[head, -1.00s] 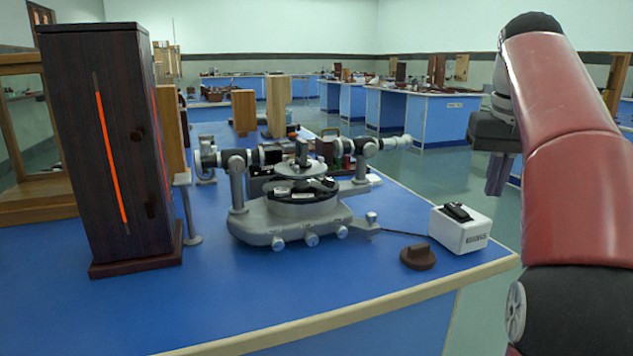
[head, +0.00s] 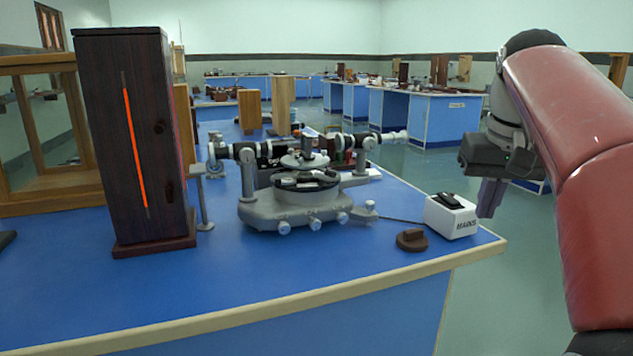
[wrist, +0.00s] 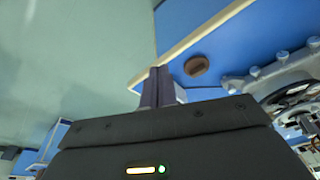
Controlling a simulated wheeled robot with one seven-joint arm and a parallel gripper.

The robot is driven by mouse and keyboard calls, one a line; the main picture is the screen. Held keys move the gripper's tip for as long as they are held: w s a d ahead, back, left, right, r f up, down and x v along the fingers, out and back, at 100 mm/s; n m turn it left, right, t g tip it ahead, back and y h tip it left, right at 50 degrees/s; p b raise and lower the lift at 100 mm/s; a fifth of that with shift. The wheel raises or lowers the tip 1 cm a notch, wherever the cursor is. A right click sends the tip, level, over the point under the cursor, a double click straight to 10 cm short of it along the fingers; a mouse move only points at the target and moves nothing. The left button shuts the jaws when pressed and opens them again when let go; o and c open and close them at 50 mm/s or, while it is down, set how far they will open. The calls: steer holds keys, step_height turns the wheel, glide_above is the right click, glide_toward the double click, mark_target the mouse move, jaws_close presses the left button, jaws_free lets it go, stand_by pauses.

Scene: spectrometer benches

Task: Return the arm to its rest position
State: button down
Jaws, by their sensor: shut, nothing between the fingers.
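My red arm (head: 585,130) rises on the right side of the head view and bends over at the top. My gripper (head: 489,198) hangs from its end, pointing down, just right of the mains box. It is shut and empty. In the wrist view my gripper's fingers (wrist: 158,88) are together, near the pale edge of the blue bench. In the head view the gripper is at the bench's right end and touches nothing that I can make out.
The blue bench (head: 330,265) bears a dark lamp housing (head: 125,150) with a glowing slit, a grey spectrometer (head: 290,212), a white mains box (head: 452,220) and a brown knob-like piece (head: 411,240). Green floor (head: 540,290) is open to the right. Other benches (head: 425,120) stand behind.

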steer(key=s+a+f+n+t, duration=0.1)
steer(key=s+a+f, duration=0.4)
steer(key=s+f, duration=0.3)
steer(key=s+a+f+t, duration=0.2)
steer(key=s+a+f, duration=0.3)
steer(key=s+f, duration=0.4)
step_height(320, 180, down, 6)
steer(key=shift+a+n, duration=0.3)
steer(key=shift+n, duration=0.1)
